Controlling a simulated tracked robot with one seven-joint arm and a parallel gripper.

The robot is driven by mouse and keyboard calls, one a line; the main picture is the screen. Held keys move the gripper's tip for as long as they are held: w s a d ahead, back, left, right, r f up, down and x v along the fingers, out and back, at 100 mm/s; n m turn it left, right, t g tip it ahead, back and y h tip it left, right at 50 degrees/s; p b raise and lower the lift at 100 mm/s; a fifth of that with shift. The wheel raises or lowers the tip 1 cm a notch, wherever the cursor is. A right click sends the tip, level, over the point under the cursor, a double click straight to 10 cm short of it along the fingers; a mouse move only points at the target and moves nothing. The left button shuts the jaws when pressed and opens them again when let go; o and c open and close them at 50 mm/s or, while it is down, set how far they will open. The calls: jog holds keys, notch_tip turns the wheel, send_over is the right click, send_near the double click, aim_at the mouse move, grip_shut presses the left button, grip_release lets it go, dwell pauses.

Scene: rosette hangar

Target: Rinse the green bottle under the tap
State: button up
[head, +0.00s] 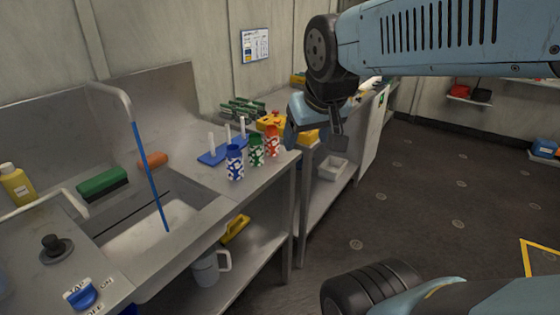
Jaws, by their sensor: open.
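The green-and-white patterned bottle (257,151) stands upright on the steel counter, between a blue bottle (235,162) and a red bottle (272,141). The grey tap (117,91) arches over the sink (185,220) at the left. A straight blue stream (150,177) runs from its spout down into the basin. A blue tap switch (80,294) with ON and OFF labels sits at the near left; I cannot tell its setting from its handle. My gripper (315,142) is open and empty, pointing down just right of the red bottle and apart from the green one.
A blue peg rack (212,158) stands behind the bottles. A green brush (103,184), an orange sponge (153,160) and a yellow bottle (16,185) lie or stand around the sink. A white jug (208,268) is on the lower shelf. The floor at right is clear.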

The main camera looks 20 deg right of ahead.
jog(key=shift+o, duration=1)
jog(key=w+d+f+t, duration=0.1)
jog(key=w+d, duration=0.2)
jog(key=w, duration=0.4)
jog(key=w+d+f+n+t+h, duration=0.1)
jog(key=w+d, duration=0.2)
jog(key=w, duration=0.5)
jog(key=shift+f+t+h, duration=0.3)
jog(key=shift+f+t, duration=0.05)
jog(key=shift+t, duration=0.05)
jog(key=w+d+f+n+t+y, duration=0.25)
jog(key=w+f, duration=0.35)
jog(key=w, duration=0.5)
jog(key=n+t+y, duration=0.2)
jog(key=n+y, duration=0.1)
jog(key=y, duration=0.1)
send_near(262, 156)
jog(key=w+d+r, duration=0.4)
notch_tip(262, 156, down, 7)
jog(key=s+n+y, duration=0.1)
jog(key=s+y, duration=0.2)
jog(key=y, duration=0.4)
jog(key=shift+t, duration=0.35)
jog(key=shift+f+x, duration=0.2)
jog(key=shift+x, duration=6.05)
jog(key=shift+s+a, duration=0.1)
jog(key=shift+a, duration=0.1)
jog(key=shift+c, duration=0.5)
